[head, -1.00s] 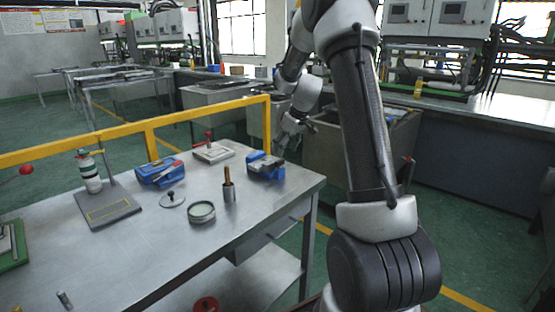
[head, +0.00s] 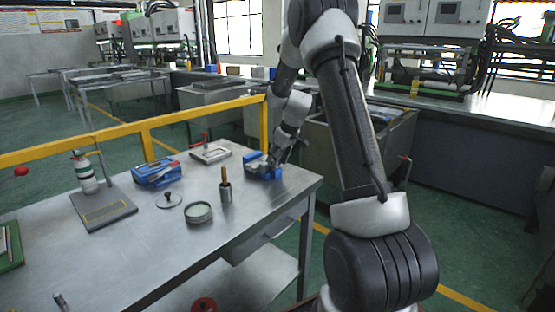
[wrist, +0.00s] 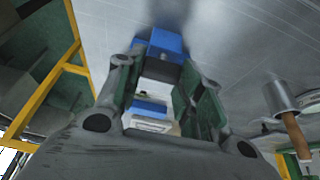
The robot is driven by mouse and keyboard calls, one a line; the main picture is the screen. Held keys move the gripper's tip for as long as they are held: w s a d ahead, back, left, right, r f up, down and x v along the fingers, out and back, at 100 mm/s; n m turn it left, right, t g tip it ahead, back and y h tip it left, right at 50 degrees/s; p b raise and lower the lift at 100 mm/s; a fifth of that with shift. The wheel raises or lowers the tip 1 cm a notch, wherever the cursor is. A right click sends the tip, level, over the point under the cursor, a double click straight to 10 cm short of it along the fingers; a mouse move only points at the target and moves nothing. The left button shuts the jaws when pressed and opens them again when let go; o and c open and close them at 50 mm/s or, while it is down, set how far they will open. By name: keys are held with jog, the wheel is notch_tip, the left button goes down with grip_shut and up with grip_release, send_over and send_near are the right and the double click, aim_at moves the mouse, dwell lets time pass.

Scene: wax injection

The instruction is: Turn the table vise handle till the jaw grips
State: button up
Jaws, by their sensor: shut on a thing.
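The blue table vise (head: 253,166) stands near the right end of the metal table. In the wrist view its blue body (wrist: 166,44) lies just beyond and between my fingers. My gripper (head: 274,163) is at the right side of the vise, reaching down from the right. In the wrist view my gripper (wrist: 165,90) has its two green-padded fingers on either side of the vise's handle end and is shut on the handle. The handle itself is mostly hidden by the fingers. I cannot tell whether the jaw touches anything.
On the metal table (head: 130,250) a metal cup with a wooden-handled tool (head: 226,192) stands close to the vise. A yellow rail (head: 146,142) runs behind.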

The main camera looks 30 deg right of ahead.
jog(key=shift+m, duration=0.3)
jog(key=m+h, duration=0.1)
jog(key=m, duration=0.2)
jog(key=shift+a+h, duration=0.15)
jog(key=shift+h, duration=0.15)
jog(key=shift+m+h, duration=0.7)
jog(key=shift+m, duration=1.3)
jog(key=o, duration=1)
jog(key=shift+r, duration=0.15)
jog(key=v, duration=1.1)
jog(key=shift+s+a+r, duration=0.1)
jog(key=shift+s+r, duration=0.05)
jog(key=shift+r, duration=0.2)
